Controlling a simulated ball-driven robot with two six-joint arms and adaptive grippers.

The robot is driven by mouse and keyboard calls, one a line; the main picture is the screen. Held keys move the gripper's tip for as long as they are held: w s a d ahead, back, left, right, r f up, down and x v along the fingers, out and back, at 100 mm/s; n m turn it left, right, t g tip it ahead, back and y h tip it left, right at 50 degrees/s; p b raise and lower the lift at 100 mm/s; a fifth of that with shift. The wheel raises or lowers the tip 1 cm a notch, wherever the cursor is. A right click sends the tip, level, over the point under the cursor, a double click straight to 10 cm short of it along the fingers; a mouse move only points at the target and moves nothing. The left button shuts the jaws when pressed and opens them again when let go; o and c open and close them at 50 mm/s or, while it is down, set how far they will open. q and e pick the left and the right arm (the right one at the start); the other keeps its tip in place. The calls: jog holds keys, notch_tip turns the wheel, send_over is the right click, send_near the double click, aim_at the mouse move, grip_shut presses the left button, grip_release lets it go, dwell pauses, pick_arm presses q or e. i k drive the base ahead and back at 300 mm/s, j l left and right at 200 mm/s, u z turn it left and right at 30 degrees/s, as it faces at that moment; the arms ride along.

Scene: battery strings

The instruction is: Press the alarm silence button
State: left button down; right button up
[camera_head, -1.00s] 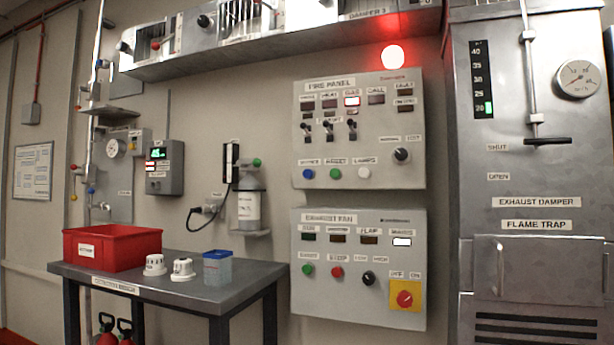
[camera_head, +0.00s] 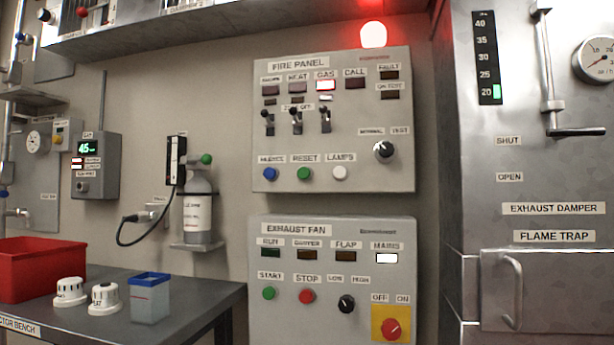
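The fire panel (camera_head: 400,130) is a grey box on the wall at the centre right. Its bottom row has a blue button (camera_head: 270,174) at the left, under a label that seems to read silence. Beside it are a green reset button (camera_head: 304,174) and a white lamps button (camera_head: 340,173). The red alarm lamp (camera_head: 373,35) above the panel is lit. The gas indicator (camera_head: 325,85) is lit. Neither of my grippers shows in this view.
The exhaust fan panel (camera_head: 400,260) hangs just below. A gas cylinder (camera_head: 199,215) with a hose stands on a bracket to the left. The bench (camera_head: 200,315) at lower left holds a red bin (camera_head: 40,265), white caps and a blue-topped container (camera_head: 150,298). A metal cabinet (camera_head: 465,180) stands at right.

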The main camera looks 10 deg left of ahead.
aim_at(270, 174)
jog(key=i+j+z, duration=0.45)
jog(key=i+j, duration=0.25)
